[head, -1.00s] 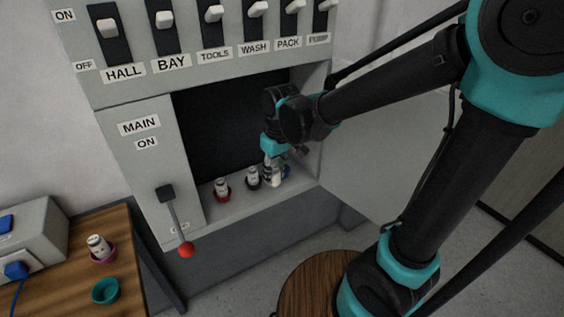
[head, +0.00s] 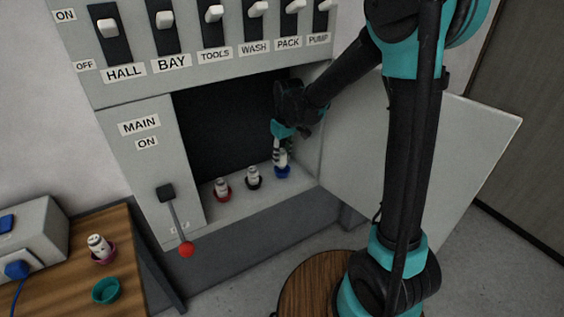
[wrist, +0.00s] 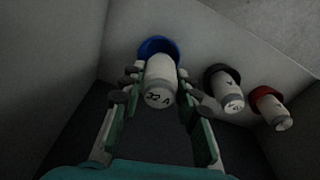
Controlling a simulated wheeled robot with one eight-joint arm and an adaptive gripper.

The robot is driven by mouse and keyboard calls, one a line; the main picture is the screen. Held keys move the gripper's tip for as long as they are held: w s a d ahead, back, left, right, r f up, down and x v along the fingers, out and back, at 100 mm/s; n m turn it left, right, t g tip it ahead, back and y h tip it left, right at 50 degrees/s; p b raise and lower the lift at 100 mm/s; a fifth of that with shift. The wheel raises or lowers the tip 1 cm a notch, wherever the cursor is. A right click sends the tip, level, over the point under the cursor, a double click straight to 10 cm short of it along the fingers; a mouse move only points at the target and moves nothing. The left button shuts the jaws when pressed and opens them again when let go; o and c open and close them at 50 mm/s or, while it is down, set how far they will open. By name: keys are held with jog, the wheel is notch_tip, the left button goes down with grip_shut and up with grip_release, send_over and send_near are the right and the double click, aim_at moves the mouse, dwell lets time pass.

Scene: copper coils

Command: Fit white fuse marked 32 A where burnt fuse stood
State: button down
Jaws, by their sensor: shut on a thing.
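My gripper (head: 280,146) is inside the cabinet recess, shut on a white fuse (head: 282,157). The fuse stands roughly upright at the blue holder (head: 282,172), the rightmost on the cabinet ledge. In the wrist view the fuse (wrist: 160,82) lies between the fingers (wrist: 157,88), with "A" and unclear digits on its end. Its far end overlaps the blue holder (wrist: 158,46); I cannot tell whether it is fully seated. Another white fuse (head: 97,243), with dark marks, stands in a pink holder (head: 104,257) on the wooden table.
White fuses stand in the black holder (head: 254,184) and red holder (head: 223,195) left of the blue one. An empty teal cup (head: 106,290) is on the wooden table (head: 60,290). The main lever (head: 177,222) points down. The open cabinet door (head: 460,140) is at right.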

aim_at(283, 151)
jog(key=shift+w+f, duration=0.2)
jog(key=shift+f, duration=1.35)
jog(key=shift+f, duration=0.1)
jog(key=c, duration=1.1)
grip_release()
jog(key=shift+s+d+r, duration=0.1)
jog(key=shift+r, duration=1.2)
jog(key=shift+s+d+r, duration=0.15)
jog(key=shift+r, duration=1.1)
jog(key=shift+s+d+r, duration=0.1)
jog(key=shift+r, duration=1.2)
jog(key=shift+s, duration=0.1)
